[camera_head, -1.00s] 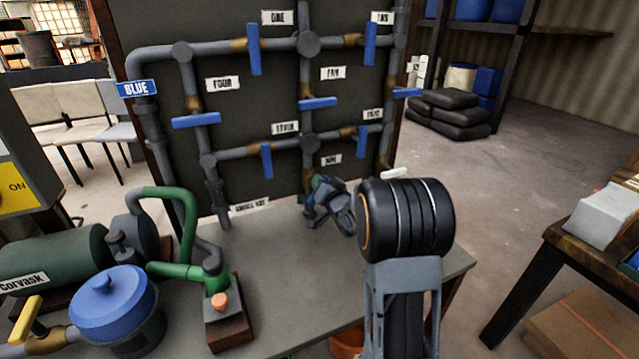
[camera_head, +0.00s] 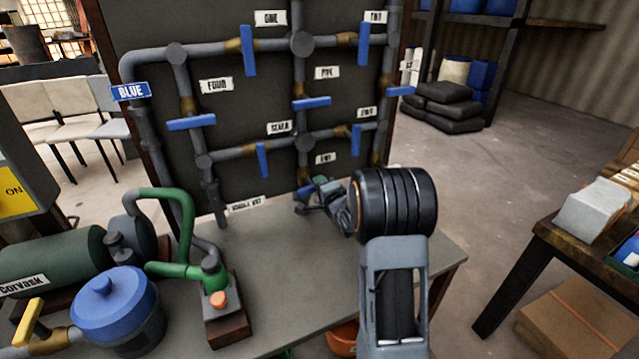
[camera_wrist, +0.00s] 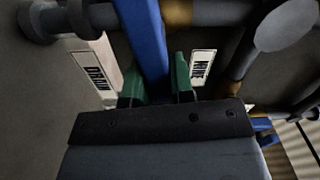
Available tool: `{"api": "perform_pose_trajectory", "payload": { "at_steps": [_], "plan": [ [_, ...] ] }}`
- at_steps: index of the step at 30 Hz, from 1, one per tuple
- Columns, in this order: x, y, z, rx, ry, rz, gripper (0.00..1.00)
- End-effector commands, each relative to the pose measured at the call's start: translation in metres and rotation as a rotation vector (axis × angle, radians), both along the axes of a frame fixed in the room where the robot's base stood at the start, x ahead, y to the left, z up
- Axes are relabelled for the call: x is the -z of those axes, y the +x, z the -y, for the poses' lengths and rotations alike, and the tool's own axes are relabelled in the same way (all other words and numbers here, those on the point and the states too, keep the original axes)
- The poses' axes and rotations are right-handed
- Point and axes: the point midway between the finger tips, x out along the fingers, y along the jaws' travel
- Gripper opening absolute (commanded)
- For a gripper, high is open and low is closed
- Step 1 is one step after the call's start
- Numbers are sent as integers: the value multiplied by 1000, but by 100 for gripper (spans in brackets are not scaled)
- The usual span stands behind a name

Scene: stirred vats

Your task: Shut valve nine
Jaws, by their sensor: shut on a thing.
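The valve handle at the label reading NINE (camera_wrist: 202,68) is a blue bar (camera_wrist: 150,40) in the wrist view. It runs down from the top edge and appears to lie across the grey pipe (camera_wrist: 215,14). My gripper (camera_wrist: 158,85) has its green fingertips on either side of the bar's near end and is shut on it. In the head view my gripper (camera_head: 318,187) is low on the board, below the centre pipe junction. The handle is hidden there behind the gripper, and the small label (camera_head: 325,158) above it is blurred.
Other blue handles, such as one on the lower pipe (camera_head: 262,160), surround my gripper on the dark board. A green pump pipe (camera_head: 180,200) and blue-lidded pot (camera_head: 113,300) crowd the bench's left side. The bench top (camera_head: 290,270) is clear in the middle.

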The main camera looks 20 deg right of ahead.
Motion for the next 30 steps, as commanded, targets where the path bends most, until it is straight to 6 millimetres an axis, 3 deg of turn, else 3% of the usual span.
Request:
{"api": "perform_pose_trajectory", "payload": {
  "at_steps": [11, 28, 29, 30],
  "plan": [
    [4, 0, 1, 1, 144, -1, 0],
    [5, 0, 0, 1, 168, 0, 0],
    [5, 0, 0, 1, 168, 0, 25],
    [5, 0, 0, 1, 168, 0, 29]
  ]
}}
